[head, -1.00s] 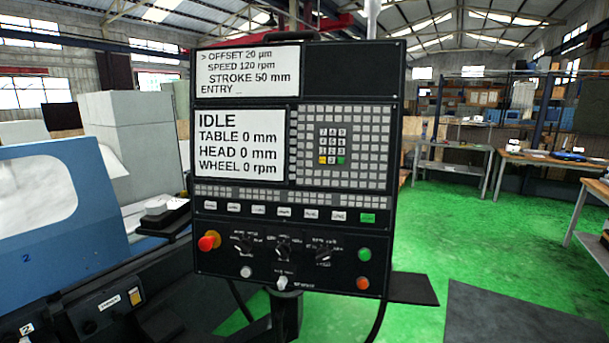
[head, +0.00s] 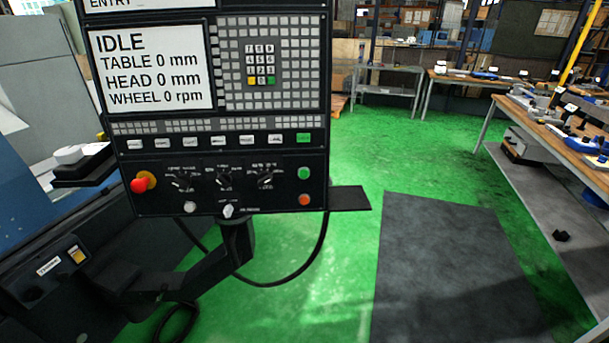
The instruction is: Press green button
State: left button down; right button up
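The black control panel (head: 150,190) stands on an arm at the left of the head view. A round green button (head: 303,173) sits at its lower right, just above a round orange-red button (head: 304,200). A green rectangular key (head: 303,138) ends the row of keys higher up, and a small green key (head: 271,80) is in the number pad. The screen (head: 152,68) reads IDLE, with table and head 0 mm and wheel 0 rpm. Neither of my grippers is in view.
A red emergency knob (head: 140,185) and several rotary dials are on the panel's lower part. A small black shelf (head: 349,198) juts out at its right. A dark mat (head: 445,260) lies on the green floor (head: 425,150). A workbench (head: 560,125) with tools stands at right.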

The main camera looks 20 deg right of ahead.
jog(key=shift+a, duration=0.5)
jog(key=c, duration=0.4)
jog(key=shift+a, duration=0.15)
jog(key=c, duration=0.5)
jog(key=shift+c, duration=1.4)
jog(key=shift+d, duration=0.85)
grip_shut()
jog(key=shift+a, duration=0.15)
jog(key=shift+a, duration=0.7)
